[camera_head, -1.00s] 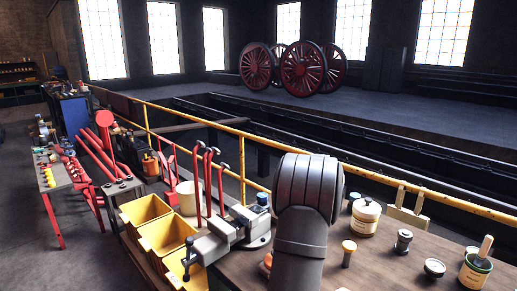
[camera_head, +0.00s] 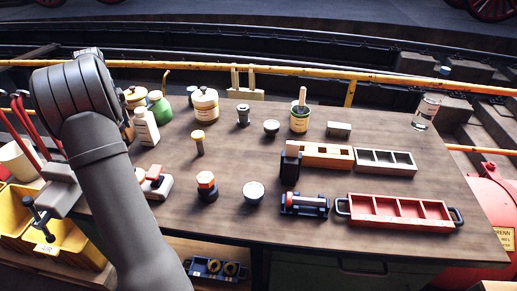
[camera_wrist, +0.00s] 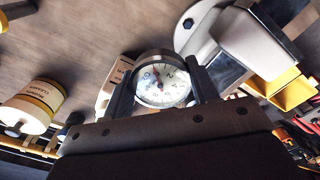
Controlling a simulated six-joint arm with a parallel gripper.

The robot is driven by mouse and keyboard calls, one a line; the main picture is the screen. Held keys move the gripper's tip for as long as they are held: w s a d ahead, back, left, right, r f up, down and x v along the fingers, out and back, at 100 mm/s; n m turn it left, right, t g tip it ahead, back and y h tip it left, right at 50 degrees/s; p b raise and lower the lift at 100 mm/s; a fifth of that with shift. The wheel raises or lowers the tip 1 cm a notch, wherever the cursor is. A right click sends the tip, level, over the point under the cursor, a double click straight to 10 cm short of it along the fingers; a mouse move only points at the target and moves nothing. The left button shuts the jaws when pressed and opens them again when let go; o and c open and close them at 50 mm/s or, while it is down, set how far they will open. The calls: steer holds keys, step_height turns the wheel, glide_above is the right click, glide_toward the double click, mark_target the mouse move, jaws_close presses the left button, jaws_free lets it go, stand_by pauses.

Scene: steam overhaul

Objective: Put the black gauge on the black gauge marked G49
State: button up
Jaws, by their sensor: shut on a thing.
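In the wrist view my gripper (camera_wrist: 162,92) is shut on a round gauge (camera_wrist: 160,80) with a white dial and dark rim. Its dial faces the wrist camera. The head view does not show the gripper or this gauge; my arm covers part of the left side. Two small round dark pieces with pale tops stand on the bench in the head view: one at the middle back (camera_head: 271,127) and one nearer the front (camera_head: 253,192). They look like gauges, but I can read no G49 mark on either.
The wooden bench (camera_head: 330,180) also holds a red divided tray (camera_head: 400,211), an orange block (camera_head: 325,153), a grey divided tray (camera_head: 385,160), a cream pot (camera_head: 205,106), a white bottle (camera_head: 146,127) and a glass (camera_head: 424,112). A yellow rail (camera_head: 350,93) runs behind.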

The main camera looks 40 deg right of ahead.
step_height(320, 180, up, 4)
steer(key=shift+f, duration=0.25)
steer(key=s+d+m, duration=0.2)
steer(key=s+d, duration=0.2)
steer(key=d, duration=0.7)
steer(key=m, duration=0.7)
glide_above(261, 163)
step_height(261, 163, down, 11)
steer(key=shift+a+r, duration=0.1)
steer(key=shift+f, duration=2.35)
steer(key=o, duration=1.1)
steer(key=shift+f, duration=0.15)
